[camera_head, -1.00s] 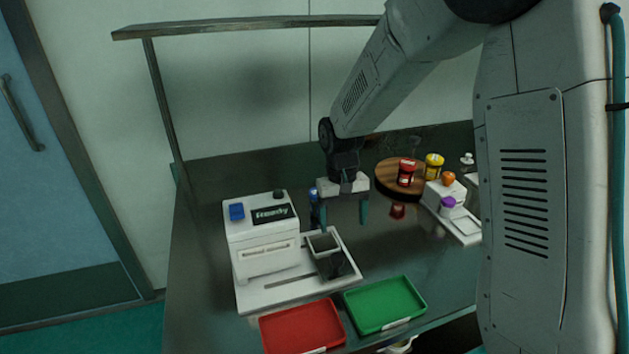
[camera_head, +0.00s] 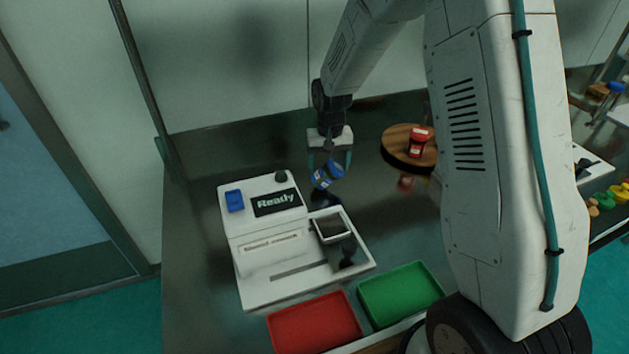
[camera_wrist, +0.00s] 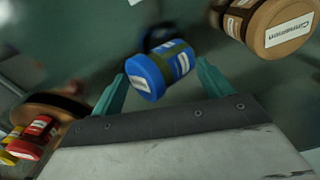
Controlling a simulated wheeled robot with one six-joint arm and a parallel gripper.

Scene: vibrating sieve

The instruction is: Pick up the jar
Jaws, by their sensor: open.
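A small jar with a blue lid and blue label band (camera_head: 326,175) is behind the white machine. It looks tilted in the head view. My gripper (camera_head: 330,162) is over it from above, with the two teal fingers spread to either side. In the wrist view, the blue jar (camera_wrist: 160,70) lies between the open fingers of my gripper (camera_wrist: 161,76), with a visible gap on at least the right side. Contact on the left side is hard to tell. The jar's base is partly hidden.
A white machine reading "Ready" (camera_head: 262,225) is close by, with red (camera_head: 315,325) and green (camera_head: 400,292) trays in front. A red jar (camera_head: 418,142) stands on a round wooden board (camera_head: 395,148). A brown "Cinnamon" jar (camera_wrist: 275,22) shows in the wrist view.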

